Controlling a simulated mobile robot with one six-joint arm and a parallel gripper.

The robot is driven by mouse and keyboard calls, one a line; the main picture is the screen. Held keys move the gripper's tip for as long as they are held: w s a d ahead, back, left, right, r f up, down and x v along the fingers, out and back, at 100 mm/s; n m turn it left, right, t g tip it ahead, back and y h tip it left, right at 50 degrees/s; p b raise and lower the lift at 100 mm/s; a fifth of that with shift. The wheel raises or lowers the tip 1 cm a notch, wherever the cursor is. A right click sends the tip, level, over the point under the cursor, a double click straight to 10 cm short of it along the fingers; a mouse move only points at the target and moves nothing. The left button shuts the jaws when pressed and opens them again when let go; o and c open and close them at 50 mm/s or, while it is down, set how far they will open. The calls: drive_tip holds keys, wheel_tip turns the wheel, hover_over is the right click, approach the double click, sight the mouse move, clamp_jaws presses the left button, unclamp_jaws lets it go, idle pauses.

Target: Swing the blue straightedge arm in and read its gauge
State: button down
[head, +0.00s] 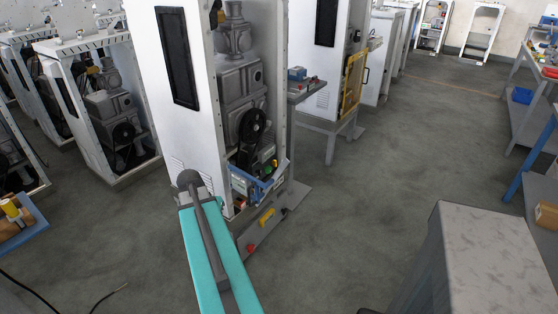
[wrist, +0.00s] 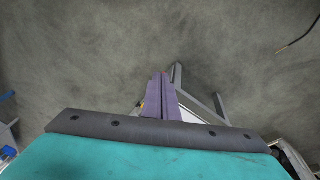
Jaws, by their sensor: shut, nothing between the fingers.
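A blue bar (head: 262,188), which looks like the straightedge arm, sits low at the opening of the nearest white dispenser frame (head: 187,130). I cannot make out a gauge face on it; small green and yellow parts lie near it. In the wrist view my gripper (wrist: 161,76) has purple fingers closed together with nothing between them, over the grey floor. The blue bar cannot be made out in the wrist view. In the head view my teal arm reaches up from the bottom toward the frame's base, and I cannot make out the gripper there.
A black pulley (head: 252,126) and grey pump housing fill the frame's opening. A grey base with a red button (head: 251,248) juts out below. A grey cabinet (head: 495,262) stands at lower right. The floor between is clear. A dark cable (head: 108,297) lies lower left.

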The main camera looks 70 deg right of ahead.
drive_tip(key=s+d+r+m+p, duration=0.2)
drive_tip(key=s+d+r, duration=0.2)
drive_tip(key=r, duration=0.4)
drive_tip(key=s+d+r+m+h+p, duration=0.1)
drive_tip(key=s+d+r+m+p, duration=0.1)
drive_tip(key=s+d+r, duration=0.3)
drive_tip(key=s+d+r+m+p, duration=0.2)
drive_tip(key=s+d+r, duration=0.3)
drive_tip(key=r, duration=0.5)
drive_tip(key=shift+d+r+m+h, duration=0.3)
drive_tip(key=shift+d+r+h, duration=0.05)
drive_tip(key=shift+d+h, duration=0.05)
drive_tip(key=shift+s+f+g, duration=0.1)
drive_tip(key=shift+f+g, duration=0.05)
drive_tip(key=shift+g, duration=0.15)
drive_tip(key=s+d+f+p, duration=0.2)
drive_tip(key=d+f+p, duration=0.3)
drive_tip(key=d+f, duration=0.2)
drive_tip(key=shift+a+x, duration=0.2)
drive_tip(key=shift+x, duration=0.8)
drive_tip(key=shift+s+f, duration=0.1)
